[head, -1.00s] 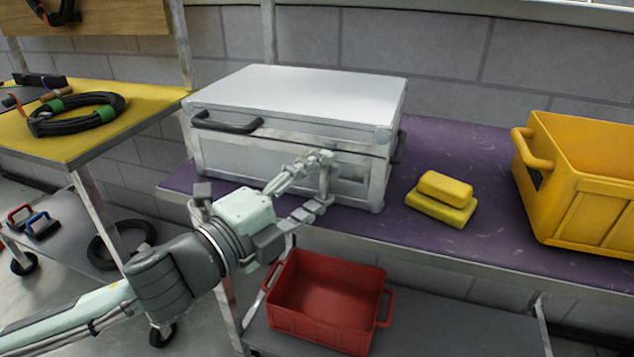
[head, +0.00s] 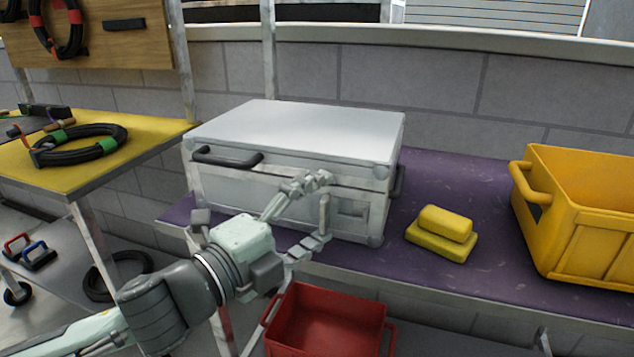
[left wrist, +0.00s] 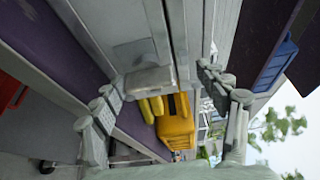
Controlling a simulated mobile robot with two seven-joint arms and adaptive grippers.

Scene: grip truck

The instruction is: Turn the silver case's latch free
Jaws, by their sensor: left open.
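The silver case (head: 235,185) stands shut on the purple-topped shelf, its dark handle (head: 228,157) at the front left. Its latch (head: 324,212), a small upright lever beside a square plate, is on the front face at the right. My left gripper (head: 319,209) is open in front of the case, one finger above the latch and the other below it. In the left wrist view the latch (left wrist: 150,82) shows between the spread fingers, with gaps on both sides. My right gripper is in neither view.
Two stacked yellow blocks (head: 443,232) lie right of the case, then a yellow crate (head: 595,240). A red bin (head: 325,325) sits below. A yellow-topped table (head: 160,140) with a coiled cable (head: 80,143) is at left. Purple surface is bare around the blocks.

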